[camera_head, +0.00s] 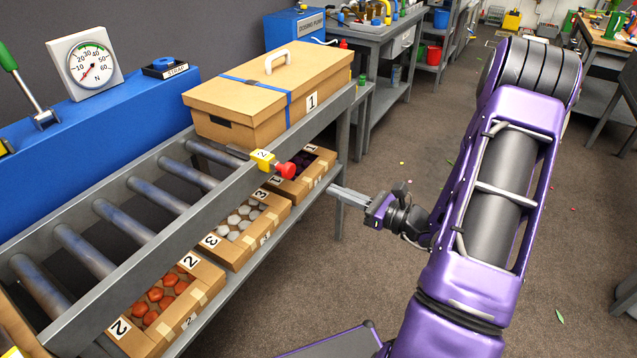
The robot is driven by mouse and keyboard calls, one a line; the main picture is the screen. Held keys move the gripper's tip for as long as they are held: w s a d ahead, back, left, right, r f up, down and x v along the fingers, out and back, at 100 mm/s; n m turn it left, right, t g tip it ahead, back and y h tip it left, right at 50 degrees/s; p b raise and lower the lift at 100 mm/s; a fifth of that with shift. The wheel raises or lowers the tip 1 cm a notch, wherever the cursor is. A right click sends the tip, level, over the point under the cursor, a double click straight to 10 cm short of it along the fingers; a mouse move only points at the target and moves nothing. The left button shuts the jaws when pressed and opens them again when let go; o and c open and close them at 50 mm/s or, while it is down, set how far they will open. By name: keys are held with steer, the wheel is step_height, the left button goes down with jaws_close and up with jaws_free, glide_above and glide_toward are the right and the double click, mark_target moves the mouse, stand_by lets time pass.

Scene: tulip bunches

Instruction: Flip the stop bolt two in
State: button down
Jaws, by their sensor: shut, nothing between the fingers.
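The stop bolt two is a yellow block (263,160) marked "2" on the near side rail of the roller conveyor. Its red knob (286,170) points right, out past the rail on my side. My gripper (333,191) is shut and empty. It is to the right of the red knob, apart from it, with its fingers pointing left toward the conveyor frame.
A strapped cardboard box (270,92) marked "1" sits on the conveyor (125,254) behind the bolt. Open boxes of tulips marked "2" (206,273), "3" (281,211) and "1" (321,172) stand on the lower shelf. A dial gauge (87,63) stands at left. The floor at right is mostly clear.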

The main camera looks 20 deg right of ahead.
steer(key=shift+v, duration=1.75)
